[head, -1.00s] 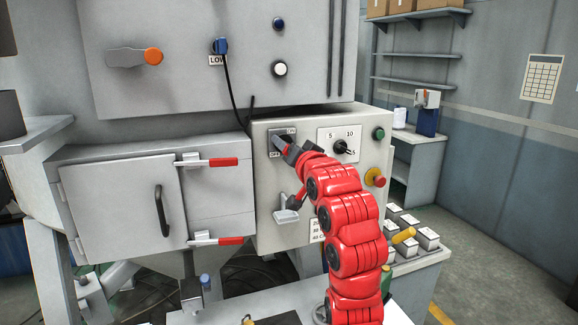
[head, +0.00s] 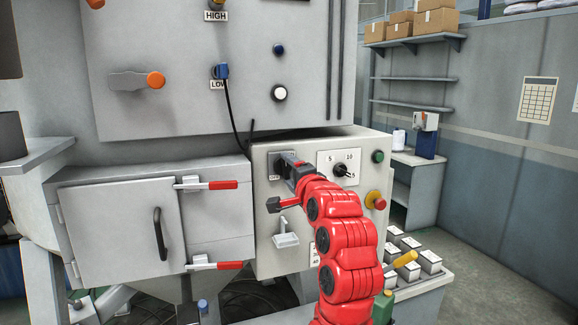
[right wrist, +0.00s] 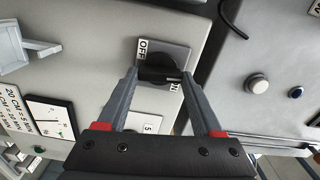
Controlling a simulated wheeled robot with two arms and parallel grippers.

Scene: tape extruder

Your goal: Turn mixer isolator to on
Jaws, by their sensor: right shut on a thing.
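The mixer isolator is a grey plate (head: 280,172) on the upper left of the light control box, with a black knob (right wrist: 160,74) at its middle in the right wrist view. OFF is printed at the plate's upper left there, and a partly hidden ON at its lower right. A pale mark on the knob's right end lies close to the ON label. My right gripper (right wrist: 161,76) is shut on the knob, one finger at each end. In the head view this gripper (head: 289,168) covers most of the plate. My left gripper is not in view.
A selector dial (head: 342,170) marked 5 and 10 is just right of my wrist, with a green button (head: 378,156) and red stop button (head: 375,200) beyond. A small grey bracket (head: 285,239) juts out below. A cabinet door (head: 125,225) stands left.

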